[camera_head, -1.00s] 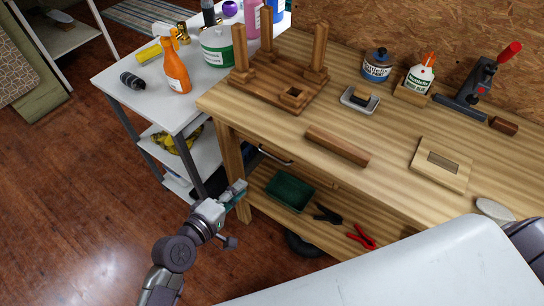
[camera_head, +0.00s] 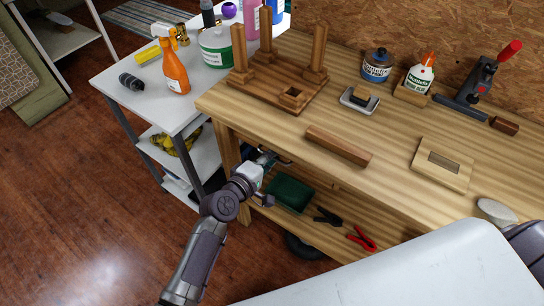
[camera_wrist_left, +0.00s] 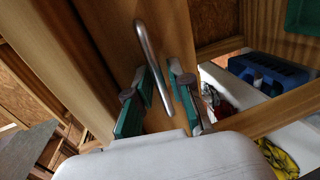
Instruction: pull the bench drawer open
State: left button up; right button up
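The wooden bench (camera_head: 225,105) has a drawer front under its top, and in the left wrist view the drawer front (camera_wrist_left: 172,25) fills the upper middle. Its handle (camera_wrist_left: 147,50) is a curved grey metal bar. My left gripper (camera_head: 267,156) is at the handle, below the bench's front edge. In the left wrist view my left gripper (camera_wrist_left: 163,98) is open, with its green-padded fingers on either side of the handle's lower part and gaps showing between. In the head view the gripper mostly hides the handle. The drawer looks shut. My right gripper is out of view.
A lower shelf holds a green bin (camera_head: 290,192), a black clamp (camera_head: 327,215) and a red-handled tool (camera_head: 362,238). A white side table (camera_head: 150,105) with bottles stands left of the bench. A wooden block (camera_head: 338,146) lies near the bench's front edge.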

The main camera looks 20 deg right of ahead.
pick_arm(q)
grip_shut()
dwell(0.5)
